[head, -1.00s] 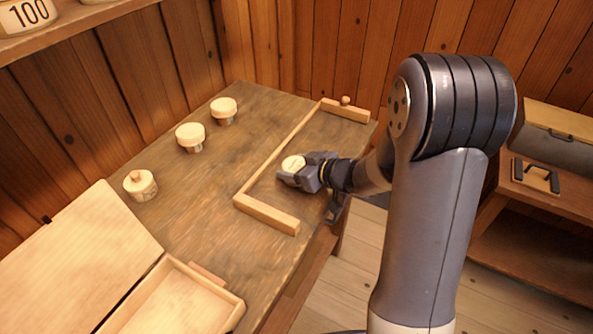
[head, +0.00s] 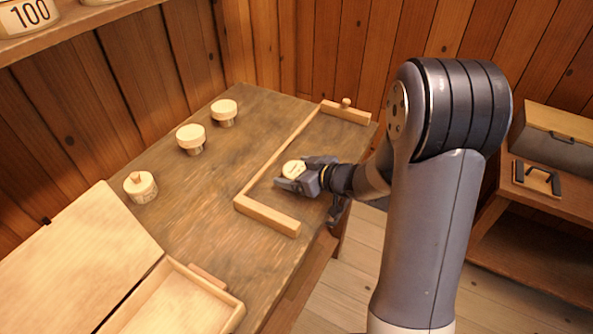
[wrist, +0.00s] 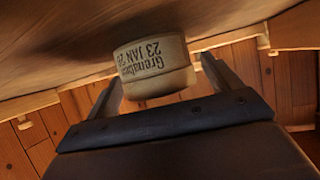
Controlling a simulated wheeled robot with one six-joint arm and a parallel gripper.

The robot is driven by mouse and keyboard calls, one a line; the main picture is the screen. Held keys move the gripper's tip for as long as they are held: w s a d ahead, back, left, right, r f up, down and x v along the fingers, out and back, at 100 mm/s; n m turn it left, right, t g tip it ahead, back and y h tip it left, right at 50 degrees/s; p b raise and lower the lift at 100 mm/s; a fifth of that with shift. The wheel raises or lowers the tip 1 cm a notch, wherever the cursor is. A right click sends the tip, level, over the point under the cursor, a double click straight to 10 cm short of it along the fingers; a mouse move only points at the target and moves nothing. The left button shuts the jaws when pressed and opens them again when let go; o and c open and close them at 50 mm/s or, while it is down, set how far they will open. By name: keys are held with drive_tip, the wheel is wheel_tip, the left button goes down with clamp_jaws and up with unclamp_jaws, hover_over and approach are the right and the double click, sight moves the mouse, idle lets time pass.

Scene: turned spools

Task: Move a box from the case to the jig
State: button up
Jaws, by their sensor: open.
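A round pale box (head: 293,168) with a cream lid stands on the table inside the jig (head: 268,215), a three-sided frame of wooden strips, near its long rail. In the wrist view the box (wrist: 150,62) shows a dark printed label with a date and appears upside down, against the table surface. My gripper (head: 296,177) is open, with one finger on each side of the box; the wrist view shows a gap beside the left finger. The open wooden case (head: 232,305) lies at the lower left, its visible tray part empty.
A small knob (head: 346,102) sits on the jig's far strip. A shelf (head: 75,22) overhangs the upper left. A side bench (head: 545,205) stands at right.

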drive_tip(key=p+v, duration=0.1)
drive_tip(key=v, duration=1.1)
drive_tip(key=shift+r+p, duration=0.1)
drive_tip(key=shift+p, duration=0.3)
